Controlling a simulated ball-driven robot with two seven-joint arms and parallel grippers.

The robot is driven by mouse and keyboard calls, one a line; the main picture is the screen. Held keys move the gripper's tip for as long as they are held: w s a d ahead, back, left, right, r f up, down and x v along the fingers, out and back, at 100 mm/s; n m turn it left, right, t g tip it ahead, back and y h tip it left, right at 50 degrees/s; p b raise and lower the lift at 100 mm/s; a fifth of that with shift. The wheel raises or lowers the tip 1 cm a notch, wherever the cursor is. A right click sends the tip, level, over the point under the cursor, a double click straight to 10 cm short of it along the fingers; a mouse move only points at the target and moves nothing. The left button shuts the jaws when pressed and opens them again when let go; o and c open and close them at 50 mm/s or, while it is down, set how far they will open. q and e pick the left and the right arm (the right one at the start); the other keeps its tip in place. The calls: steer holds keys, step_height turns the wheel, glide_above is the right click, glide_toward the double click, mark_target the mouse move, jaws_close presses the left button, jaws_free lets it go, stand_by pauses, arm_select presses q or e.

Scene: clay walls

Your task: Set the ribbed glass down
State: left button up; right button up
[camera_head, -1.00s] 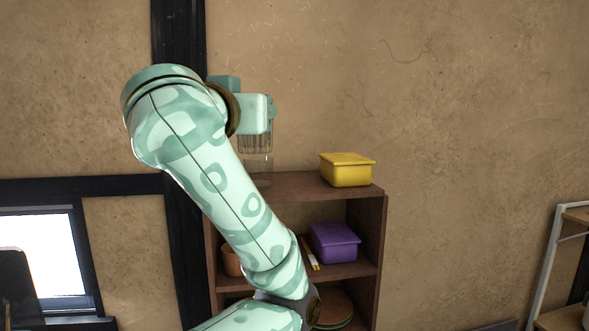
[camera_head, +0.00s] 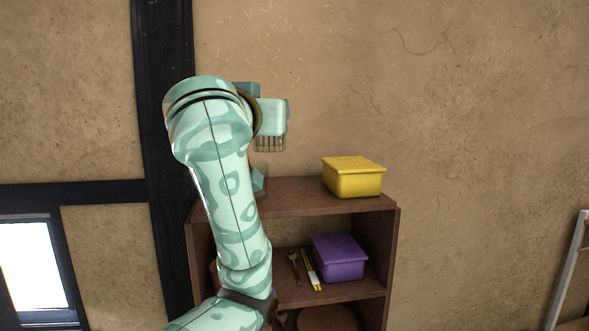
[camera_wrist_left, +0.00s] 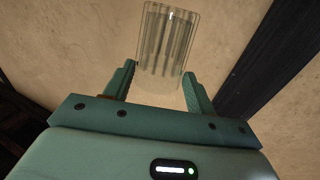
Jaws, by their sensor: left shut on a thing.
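The ribbed glass (camera_wrist_left: 167,42) is clear with vertical ribs. In the left wrist view it stands between the two fingers of my left gripper (camera_wrist_left: 158,88), which is shut on it. In the head view the glass (camera_head: 270,143) shows below the gripper body, above the left part of the shelf unit's top (camera_head: 300,196). My forearm hides part of that area, and I cannot tell the exact gap between glass and shelf top. My right gripper is in neither view.
A yellow lidded box (camera_head: 353,178) stands on the right of the shelf top. The wall (camera_head: 450,130) rises behind. The shelf top's middle is bare.

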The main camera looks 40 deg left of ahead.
arm_select(q)
steer(key=w, duration=0.1)
steer(key=w+f, duration=0.2)
steer(key=w, duration=0.1)
steer(key=shift+w+a, duration=0.1)
steer(key=shift+a, duration=0.1)
steer(key=w+f, duration=0.1)
steer(key=f, duration=0.1)
steer(key=w+f, duration=0.2)
steer(key=f, duration=0.1)
steer(key=w+f+p, duration=0.1)
steer(key=w+f, duration=0.1)
steer(key=f, duration=0.1)
steer(key=shift+a, duration=0.15)
steer(key=shift+s+a+f, duration=0.1)
steer(key=shift+s+f, duration=0.05)
steer(key=shift+f, duration=0.25)
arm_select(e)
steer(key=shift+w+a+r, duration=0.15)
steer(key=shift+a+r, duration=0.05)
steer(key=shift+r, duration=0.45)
arm_select(q)
steer(key=shift+f, duration=0.15)
steer(key=o, duration=0.8)
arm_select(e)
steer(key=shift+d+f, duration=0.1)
